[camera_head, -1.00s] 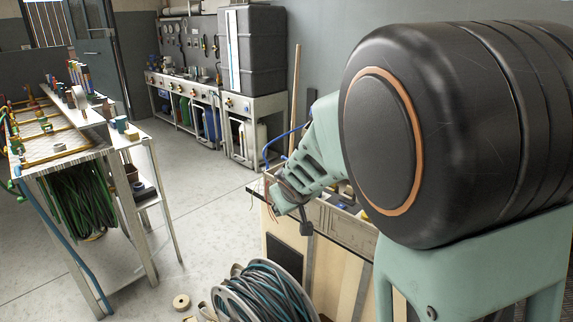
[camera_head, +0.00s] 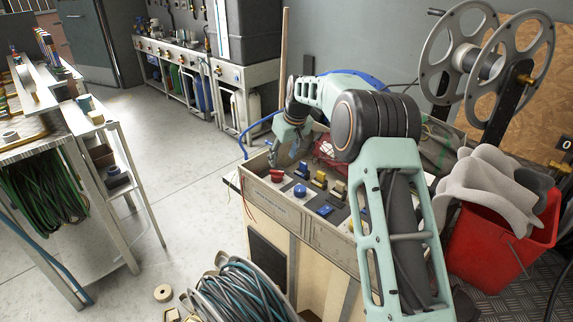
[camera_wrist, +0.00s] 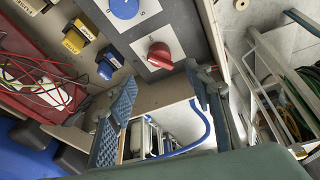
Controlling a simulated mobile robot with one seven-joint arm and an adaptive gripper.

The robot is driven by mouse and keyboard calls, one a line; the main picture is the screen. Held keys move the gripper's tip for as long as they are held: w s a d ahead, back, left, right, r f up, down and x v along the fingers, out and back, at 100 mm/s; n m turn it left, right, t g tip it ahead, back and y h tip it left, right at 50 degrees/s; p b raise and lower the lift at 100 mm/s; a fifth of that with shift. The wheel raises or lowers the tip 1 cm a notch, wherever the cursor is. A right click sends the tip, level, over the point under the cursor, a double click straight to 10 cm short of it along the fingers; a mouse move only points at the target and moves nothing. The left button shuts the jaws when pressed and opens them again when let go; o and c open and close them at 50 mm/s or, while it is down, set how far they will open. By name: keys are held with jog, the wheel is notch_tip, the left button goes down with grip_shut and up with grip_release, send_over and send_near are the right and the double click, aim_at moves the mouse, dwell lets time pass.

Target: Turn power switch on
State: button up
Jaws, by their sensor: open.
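The control panel on the bench carries a red rotary switch (camera_head: 277,175) at its left end. It also shows in the wrist view (camera_wrist: 160,56) as a red knob on a white square plate, just beyond my fingertips. My gripper (camera_head: 284,152) hangs just above and behind the red switch in the head view. In the wrist view my gripper (camera_wrist: 161,76) is open with nothing between its fingers. Whether a fingertip touches the panel is unclear.
Yellow switches (camera_head: 320,180) and further blue ones line the panel. Red wires lie in a red basket (camera_wrist: 40,75). A red bucket with grey cloth (camera_head: 497,230) and a large reel (camera_head: 480,65) stand right. A hose coil (camera_head: 245,292) lies in front.

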aim_at(276, 172)
jog(key=x, duration=1.1)
jog(key=shift+w+r, duration=0.1)
jog(key=shift+w, duration=0.25)
jog(key=shift+a+y, duration=0.1)
jog(key=shift+y, duration=0.2)
jog(key=c, duration=1.1)
jog(key=shift+c, duration=0.2)
jog(key=m, duration=0.2)
jog(key=m+h, duration=0.1)
jog(key=m, duration=0.1)
jog(key=shift+a+r+t+h, duration=0.1)
jog(key=shift+a+t+h, duration=0.1)
jog(key=shift+t+h, duration=0.1)
jog(key=shift+m+h, duration=0.5)
jog(key=shift+m, duration=0.6)
